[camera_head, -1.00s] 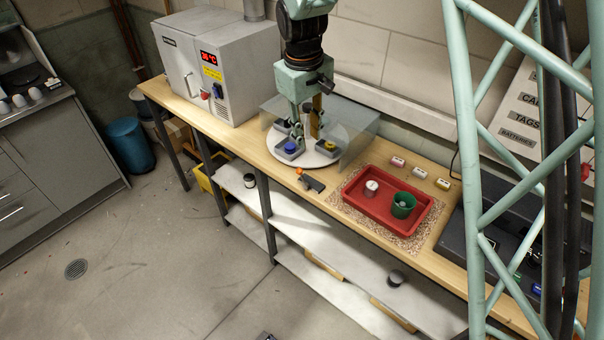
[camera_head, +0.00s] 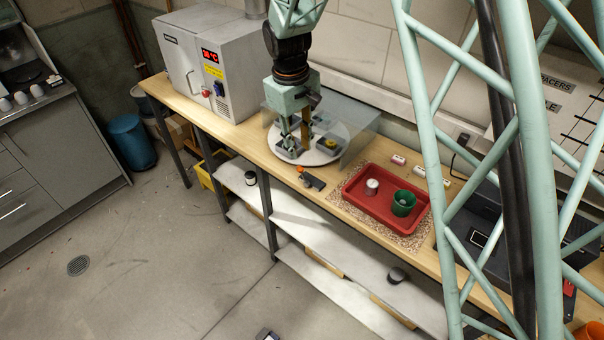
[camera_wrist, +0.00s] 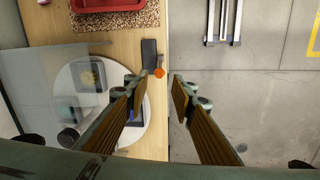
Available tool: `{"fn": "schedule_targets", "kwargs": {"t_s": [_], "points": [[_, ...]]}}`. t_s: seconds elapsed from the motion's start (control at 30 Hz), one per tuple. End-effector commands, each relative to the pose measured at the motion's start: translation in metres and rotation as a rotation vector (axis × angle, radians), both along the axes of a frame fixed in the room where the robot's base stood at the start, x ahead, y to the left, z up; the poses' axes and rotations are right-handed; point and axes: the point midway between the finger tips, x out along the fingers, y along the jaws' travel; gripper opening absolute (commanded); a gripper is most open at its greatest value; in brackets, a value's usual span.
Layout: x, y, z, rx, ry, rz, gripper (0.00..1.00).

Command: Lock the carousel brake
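The carousel (camera_head: 316,158) is a round white disc on the bench, partly under a clear guard, with dark holders on it. Beside its front right is a small dark block with an orange-knobbed lever, apparently the brake (camera_head: 314,183). In the wrist view the brake (camera_wrist: 149,52) lies near the bench's front edge, its orange knob (camera_wrist: 159,72) close to that edge. My gripper (camera_head: 296,146) points down over the carousel's front side, left of the brake. In the wrist view my gripper (camera_wrist: 156,88) is open and empty, apart from the knob.
A red tray (camera_head: 352,203) with a white-topped item (camera_head: 372,186) and a green cup (camera_head: 403,203) stands right of the brake. The clear guard (camera_head: 357,135) stands behind the carousel. A grey oven (camera_head: 205,60) stands to the left. The floor in front is open.

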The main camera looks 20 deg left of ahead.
Motion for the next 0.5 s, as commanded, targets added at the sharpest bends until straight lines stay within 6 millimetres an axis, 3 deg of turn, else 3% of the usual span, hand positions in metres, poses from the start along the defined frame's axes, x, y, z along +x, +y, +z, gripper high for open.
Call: {"fn": "schedule_targets", "kwargs": {"t_s": [0.5], "points": [[0.004,-0.003,-0.053,-0.001,0.001,0.000,0.23]]}}
